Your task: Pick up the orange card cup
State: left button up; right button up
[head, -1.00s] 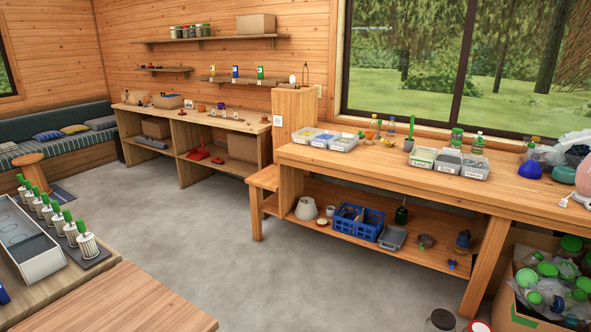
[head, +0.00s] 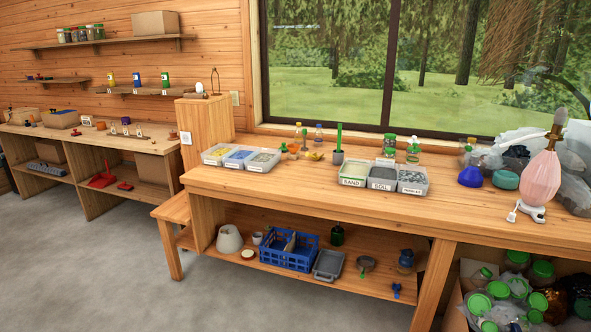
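A small orange item (head: 101,125), cup-like but too small to make out well, stands on the far left bench (head: 70,133) among other small things. On the window workbench (head: 330,190), a small orange-brown item (head: 284,147) sits behind the labelled trays. I cannot tell for certain which of these is the orange card cup. Neither of my grippers shows in the head view.
Labelled trays (head: 382,177) of sand and soil stand on the workbench, with a pink sprayer (head: 543,180) at right. A blue crate (head: 289,253) is on the lower shelf. A box of green-lidded jars (head: 510,290) sits at lower right. Grey floor (head: 90,260) is clear at lower left.

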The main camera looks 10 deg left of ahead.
aim_at(101, 126)
jog(key=i+u, duration=0.45)
jog(key=i+l+u, duration=0.15)
jog(key=i+u, duration=0.25)
jog(key=i, duration=0.3)
jog(key=i+j+u, duration=0.1)
jog(key=i+u, duration=0.4)
jog(key=i+l+u, duration=0.1)
jog(key=i+u, duration=0.75)
jog(key=i, duration=0.3)
jog(key=i+u, duration=0.4)
jog(key=i, duration=0.25)
jog(key=i+z, duration=0.2)
jog(key=i, duration=1.2)
jog(key=i+z, duration=0.15)
jog(key=i, duration=0.55)
jog(key=i+j+z, duration=0.15)
jog(key=i, duration=0.5)
